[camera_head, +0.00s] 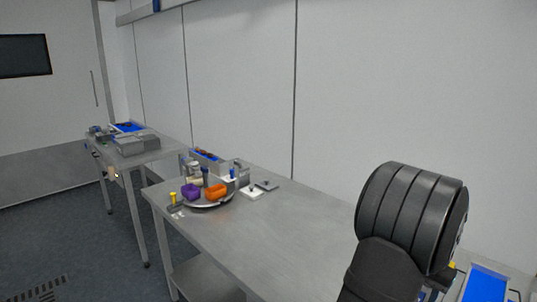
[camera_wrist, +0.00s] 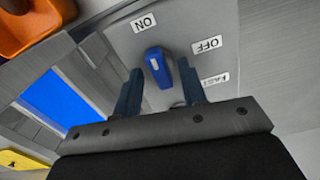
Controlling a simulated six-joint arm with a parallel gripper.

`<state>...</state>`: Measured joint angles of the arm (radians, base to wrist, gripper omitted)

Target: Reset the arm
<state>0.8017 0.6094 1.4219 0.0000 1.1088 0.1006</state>
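In the wrist view my gripper (camera_wrist: 160,82) is open, its two dark blue fingers apart with nothing held between them. A blue switch knob (camera_wrist: 157,67) on a grey panel (camera_wrist: 185,22) shows in the gap between the fingertips. Gaps show on both sides of the knob; I cannot tell how far beyond the fingertips it is. The knob's top end points nearer the ON label (camera_wrist: 144,22) than the OFF label (camera_wrist: 207,43). A third label (camera_wrist: 215,80) is partly hidden by the right finger. In the head view my black arm is at the right and the gripper is hidden.
The wrist view shows an orange item (camera_wrist: 35,22) at top left, a blue panel (camera_wrist: 57,100) and a yellow part (camera_wrist: 22,160). In the head view a round tray (camera_head: 212,204) with purple and orange items stands on the steel table (camera_head: 265,235). The table's middle is clear.

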